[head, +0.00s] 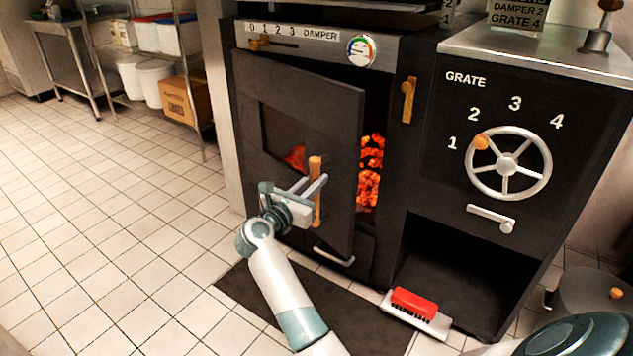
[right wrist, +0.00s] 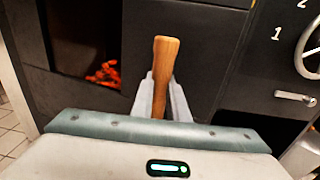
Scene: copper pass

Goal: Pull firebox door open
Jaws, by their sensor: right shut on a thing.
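The dark firebox door (head: 338,115) stands partly open. Its right edge is swung out from the stove, and glowing orange coals (head: 370,175) show in the gap. A window in the door also shows some glow. The upright wooden door handle (head: 316,172) is on the door's right part. My right gripper (head: 318,188) is shut on this handle, one finger on each side. In the right wrist view, the wooden handle (right wrist: 163,75) stands between the fingers in front of the door (right wrist: 200,60). My left gripper is not in view.
A brass latch (head: 408,100) is on the frame right of the opening. A grate wheel (head: 509,163) is on the right panel. A red brush (head: 414,304) lies on a pan on the floor. A dark mat (head: 345,305) lies before the stove. Tiled floor at left is clear.

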